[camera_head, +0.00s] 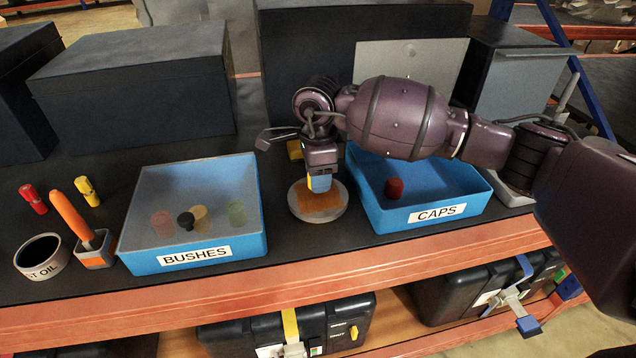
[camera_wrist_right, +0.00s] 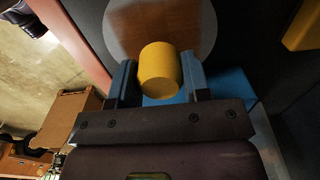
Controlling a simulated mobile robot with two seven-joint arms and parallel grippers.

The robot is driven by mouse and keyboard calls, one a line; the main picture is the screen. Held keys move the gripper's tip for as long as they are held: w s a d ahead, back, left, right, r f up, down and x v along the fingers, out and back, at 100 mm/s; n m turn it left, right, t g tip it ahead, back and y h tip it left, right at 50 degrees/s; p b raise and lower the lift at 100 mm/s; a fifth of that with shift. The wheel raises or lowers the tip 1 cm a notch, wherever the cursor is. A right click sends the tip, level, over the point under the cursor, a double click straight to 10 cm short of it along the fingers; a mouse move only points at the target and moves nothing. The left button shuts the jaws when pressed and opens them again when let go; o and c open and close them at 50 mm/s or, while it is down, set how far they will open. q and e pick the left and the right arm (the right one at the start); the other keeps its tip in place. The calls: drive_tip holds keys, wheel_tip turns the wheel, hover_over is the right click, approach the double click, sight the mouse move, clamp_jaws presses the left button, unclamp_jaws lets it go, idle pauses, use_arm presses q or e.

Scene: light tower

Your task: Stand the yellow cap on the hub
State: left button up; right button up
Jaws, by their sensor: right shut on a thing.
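The yellow cap (camera_wrist_right: 159,70) is between the two fingers of my right gripper (camera_wrist_right: 160,80), which is shut on it. In the head view my right gripper (camera_head: 318,184) points down over a round grey-rimmed disc (camera_head: 318,212) with an orange-brown middle. Only a sliver of the cap (camera_head: 309,183) shows there beside the blue finger. The disc also shows in the wrist view (camera_wrist_right: 200,25), beyond the cap. I cannot make out a separate hub on the disc, and cannot tell whether the cap touches it. My left gripper is not in view.
A blue CAPS bin (camera_head: 440,213) with a red cap (camera_head: 394,188) stands right of the disc. A blue BUSHES bin (camera_head: 195,257) with several bushes stands left.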

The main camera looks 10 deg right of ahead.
wheel_tip(320, 180, down, 3)
drive_tip(key=shift+r, duration=0.15)
drive_tip(key=shift+f, duration=0.2)
drive_tip(key=o, duration=0.9)
drive_tip(key=shift+r, duration=0.1)
drive_tip(key=shift+r, duration=0.2)
wheel_tip(320, 180, up, 11)
drive_tip(key=shift+f+b, duration=0.15)
drive_tip(key=shift+b, duration=0.4)
drive_tip(key=shift+r, duration=0.6)
